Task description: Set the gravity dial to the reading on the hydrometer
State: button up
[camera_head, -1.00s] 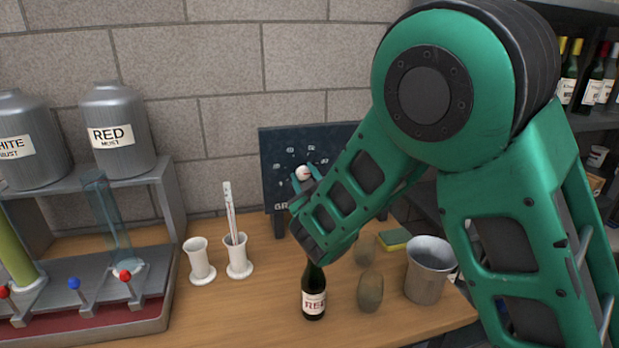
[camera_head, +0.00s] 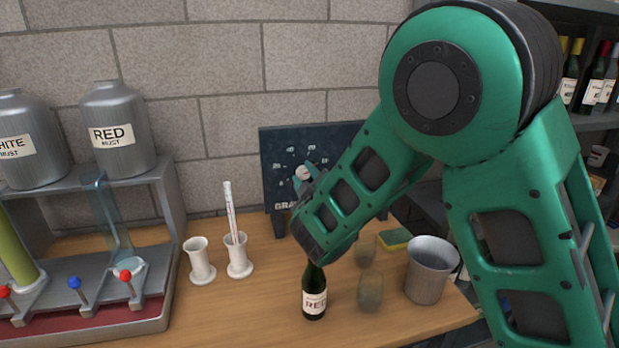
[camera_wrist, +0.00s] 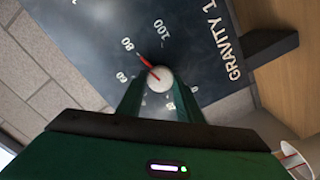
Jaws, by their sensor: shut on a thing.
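The dark gravity board (camera_head: 275,165) stands upright at the back of the table against the wall. Its white knob (camera_wrist: 160,79) with a red pointer shows in the wrist view. The pointer lines up with the 80 mark. My gripper (camera_wrist: 159,92) is shut on the knob, one green finger on each side; it also shows in the head view (camera_head: 305,178). The hydrometer (camera_head: 230,208) stands in a white cylinder (camera_head: 238,258) left of the board. Its scale is too small to read. My arm hides the board's right part.
An empty-looking white cylinder (camera_head: 199,262) stands beside the hydrometer. A RED bottle (camera_head: 314,293), a greenish glass (camera_head: 370,291) and a metal bucket (camera_head: 427,272) stand below my forearm. A metal tap rack (camera_head: 155,290) with levers is at left.

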jog(key=shift+w+d+r, duration=0.15)
jog(key=shift+w+d, duration=0.05)
jog(key=shift+d, duration=0.1)
jog(key=o, duration=1)
jog(key=shift+o, duration=0.2)
jog(key=shift+s+a, duration=0.1)
jog(key=shift+a, duration=0.05)
jog(key=v, duration=0.7)
jog(key=shift+s, duration=0.1)
